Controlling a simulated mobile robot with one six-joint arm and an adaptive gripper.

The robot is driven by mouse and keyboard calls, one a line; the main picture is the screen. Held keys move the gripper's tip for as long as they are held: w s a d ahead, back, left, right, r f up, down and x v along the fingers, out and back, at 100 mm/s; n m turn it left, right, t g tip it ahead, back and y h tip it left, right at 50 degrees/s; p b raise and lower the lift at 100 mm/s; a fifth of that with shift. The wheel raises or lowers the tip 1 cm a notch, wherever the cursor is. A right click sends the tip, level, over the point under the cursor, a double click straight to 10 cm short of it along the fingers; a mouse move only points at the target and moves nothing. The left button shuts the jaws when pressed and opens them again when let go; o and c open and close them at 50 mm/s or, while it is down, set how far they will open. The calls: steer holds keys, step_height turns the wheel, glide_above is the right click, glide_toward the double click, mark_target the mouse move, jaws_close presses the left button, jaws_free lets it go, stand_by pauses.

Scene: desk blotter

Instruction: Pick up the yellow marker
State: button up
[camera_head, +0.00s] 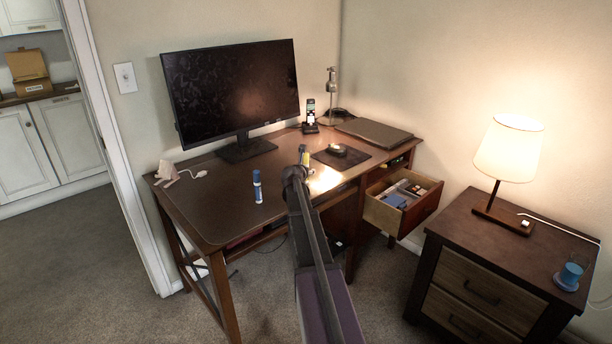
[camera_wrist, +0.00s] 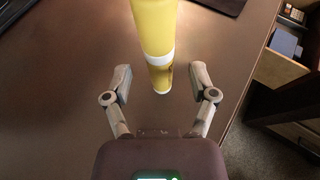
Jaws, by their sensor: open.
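The yellow marker (camera_wrist: 154,28) stands upright on the desk (camera_head: 215,200), with a white band near its lower end in the wrist view. In the head view the marker (camera_head: 305,157) shows just beyond the end of my arm, partly hidden. My gripper (camera_wrist: 161,80) is open, with one finger on each side of the marker's lower part in the picture. Gaps show between the marker and both fingers. In the head view my gripper (camera_head: 299,168) is small and dark, so its fingers are hard to make out.
A blue marker (camera_head: 257,186) stands on the desk to the left. A monitor (camera_head: 232,90) stands at the back. A dark mat (camera_head: 341,158) with a small object on it lies to the right. An open drawer (camera_head: 385,215) juts out at the right front, and a laptop (camera_head: 374,132) lies behind.

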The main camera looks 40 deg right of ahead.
steer(key=shift+x, duration=1.2)
steer(key=shift+c, duration=0.2)
jaws_close()
